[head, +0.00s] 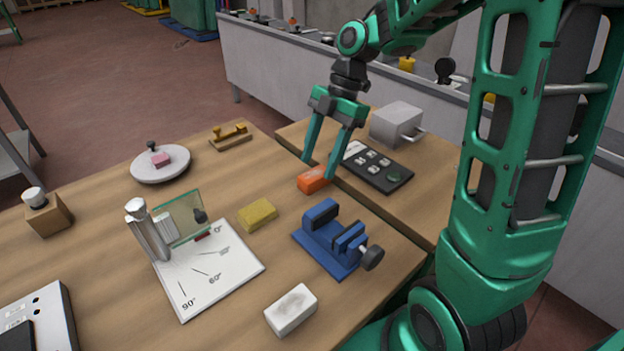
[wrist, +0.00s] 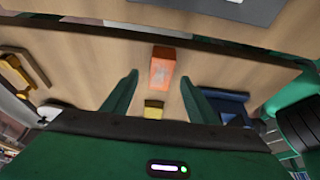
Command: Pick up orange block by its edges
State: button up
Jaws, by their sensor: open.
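The orange block (head: 314,179) lies on the wooden table near its far edge, beside the gap to the second table. In the wrist view the orange block (wrist: 162,68) shows whole, just beyond the fingertips and roughly centred between them. My gripper (head: 319,168) is open and empty, its green fingers pointing down. In the head view one fingertip is left of the block and the other overlaps the block's right part. In the wrist view my gripper (wrist: 158,80) has a finger on either side of the line to the block. I cannot tell whether a finger touches it.
A blue vise (head: 335,240) and a yellow block (head: 257,214) stand nearer. A dark button panel (head: 378,167) and grey box (head: 397,124) are on the second table. A brass-coloured handle piece (head: 231,137) lies left. Bare wood surrounds the block's left side.

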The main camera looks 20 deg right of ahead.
aim_at(315, 180)
jog(key=shift+x, duration=1.4)
jog(key=shift+c, duration=0.7)
jog(key=c, duration=1)
jog(key=shift+r, duration=0.1)
